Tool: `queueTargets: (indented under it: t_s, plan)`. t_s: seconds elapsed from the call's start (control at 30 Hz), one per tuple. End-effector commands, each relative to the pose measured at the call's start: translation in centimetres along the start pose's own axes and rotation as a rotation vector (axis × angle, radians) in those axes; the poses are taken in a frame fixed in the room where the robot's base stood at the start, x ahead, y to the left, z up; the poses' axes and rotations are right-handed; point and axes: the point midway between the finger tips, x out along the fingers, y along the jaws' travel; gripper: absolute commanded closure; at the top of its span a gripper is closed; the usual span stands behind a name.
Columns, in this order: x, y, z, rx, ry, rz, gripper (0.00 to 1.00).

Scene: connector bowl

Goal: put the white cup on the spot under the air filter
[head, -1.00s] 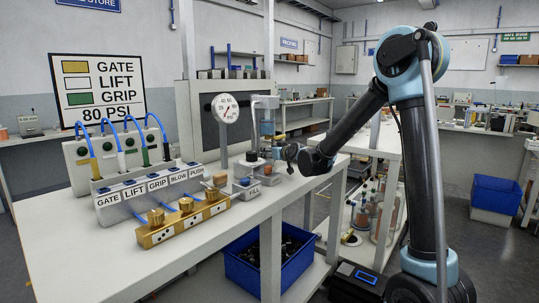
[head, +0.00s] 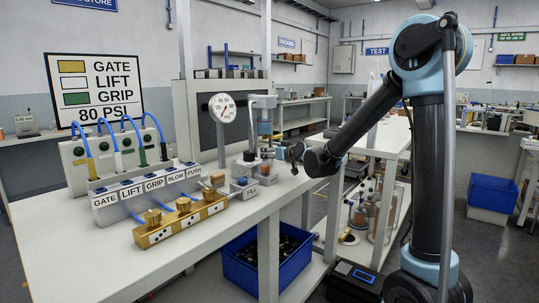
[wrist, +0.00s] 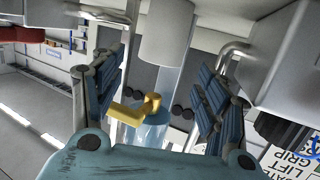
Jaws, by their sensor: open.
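The air filter (head: 265,115) hangs on a grey post at the far part of the bench in the head view. In the wrist view its grey body (wrist: 166,35) and clear bluish bowl (wrist: 160,130) lie between my finger pads, with a yellow valve (wrist: 150,106) on the bowl. My gripper (head: 288,152) is close beside the filter, just right of and below it. In the wrist view my gripper (wrist: 160,62) has its two dark-blue padded fingers spread, with gaps to the filter. I cannot make out the white cup or the spot under the filter clearly.
A round gauge (head: 223,107) stands left of the filter. A labelled valve block (head: 150,186) and brass manifold (head: 182,222) sit nearer on the bench (head: 90,265). A blue bin (head: 240,277) is below. Free bench surface lies at the front left.

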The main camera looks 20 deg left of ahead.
Motion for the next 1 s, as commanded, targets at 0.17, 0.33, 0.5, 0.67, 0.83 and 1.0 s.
queueTargets:
  t_s: [0.17,0.33,0.5,0.67,0.83,1.0]
  plan:
    - [-2.7,0.0,0.0,-0.001,0.000,0.000,0.32]
    - [-4.9,0.0,0.0,-0.001,0.000,0.000,0.32]
    - [-6.3,0.0,0.0,0.000,0.000,-0.001,0.32]
    - [-7.0,-0.1,0.0,0.000,0.000,-0.001,0.32]
    - [-7.0,-0.2,0.0,-0.001,0.000,-0.002,0.32]
    - [-8.1,0.6,0.4,0.002,-0.026,0.004,0.32]
